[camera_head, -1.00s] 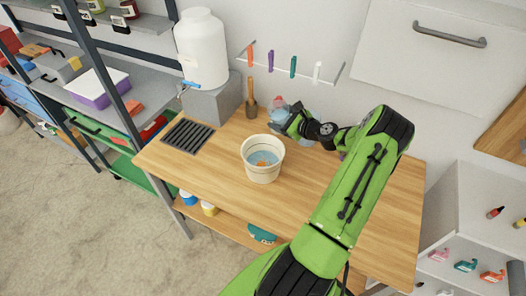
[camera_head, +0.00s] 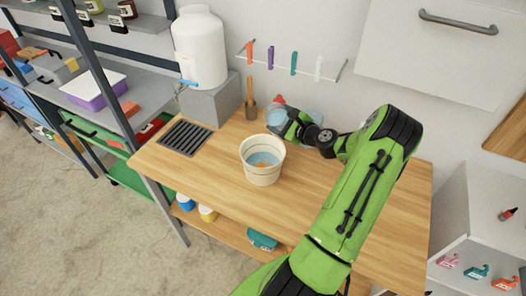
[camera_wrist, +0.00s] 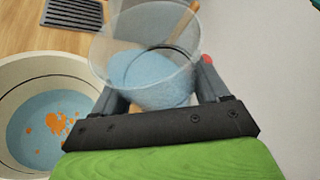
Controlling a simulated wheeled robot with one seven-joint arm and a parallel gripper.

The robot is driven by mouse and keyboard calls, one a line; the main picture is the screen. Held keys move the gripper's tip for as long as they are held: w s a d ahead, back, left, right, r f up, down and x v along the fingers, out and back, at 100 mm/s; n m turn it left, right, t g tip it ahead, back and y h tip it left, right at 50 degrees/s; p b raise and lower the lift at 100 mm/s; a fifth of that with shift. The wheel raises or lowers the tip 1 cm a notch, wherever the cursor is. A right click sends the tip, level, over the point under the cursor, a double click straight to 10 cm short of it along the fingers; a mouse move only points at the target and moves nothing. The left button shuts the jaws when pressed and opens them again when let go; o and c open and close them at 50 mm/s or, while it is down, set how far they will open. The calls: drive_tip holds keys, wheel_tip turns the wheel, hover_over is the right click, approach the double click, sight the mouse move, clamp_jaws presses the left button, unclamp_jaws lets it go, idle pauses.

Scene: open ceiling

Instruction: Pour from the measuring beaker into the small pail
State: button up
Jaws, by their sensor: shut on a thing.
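The measuring beaker (camera_wrist: 150,75) is clear and holds blue contents; it also shows in the head view (camera_head: 276,117), partly hidden by my gripper. My gripper (camera_wrist: 160,92) is shut on the beaker, with one finger on each side, at the back of the table. The small pail (camera_head: 262,172) is cream-coloured and stands upright on the table, in front and to the left of the beaker. In the wrist view the pail (camera_wrist: 78,68) is at the left, with blue contents and orange bits inside. The beaker looks apart from the pail. No stream shows between them.
A dark grate (camera_head: 185,136) is set in the left of the wooden table (camera_head: 215,165). A white tank (camera_head: 200,50) on a grey block (camera_head: 212,103) stands behind. A wooden-handled tool (camera_head: 250,95) stands near the wall. The table's front is clear.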

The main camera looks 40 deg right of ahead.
drive_tip(key=shift+w+a+r+n+b, duration=0.1)
drive_tip(key=shift+a+r+n+b, duration=0.25)
drive_tip(key=shift+b, duration=0.6)
drive_tip(key=shift+d+h+b, duration=0.25)
drive_tip(key=shift+h+b, duration=0.05)
drive_tip(key=shift+b, duration=0.15)
drive_tip(key=shift+a+f+n+b, duration=0.1)
drive_tip(key=shift+n+b, duration=0.25)
drive_tip(key=shift+t+b, duration=0.3)
drive_tip(key=shift+b, duration=0.2)
drive_tip(key=shift+f+b, duration=0.1)
drive_tip(key=shift+b, duration=0.25)
drive_tip(key=shift+n+b, duration=0.3)
drive_tip(key=shift+b, duration=0.2)
drive_tip(key=shift+b, duration=0.3)
drive_tip(key=shift+n+b, duration=0.3)
drive_tip(key=shift+r+t+h+b, duration=0.2)
drive_tip(key=shift+t+h+b, duration=0.1)
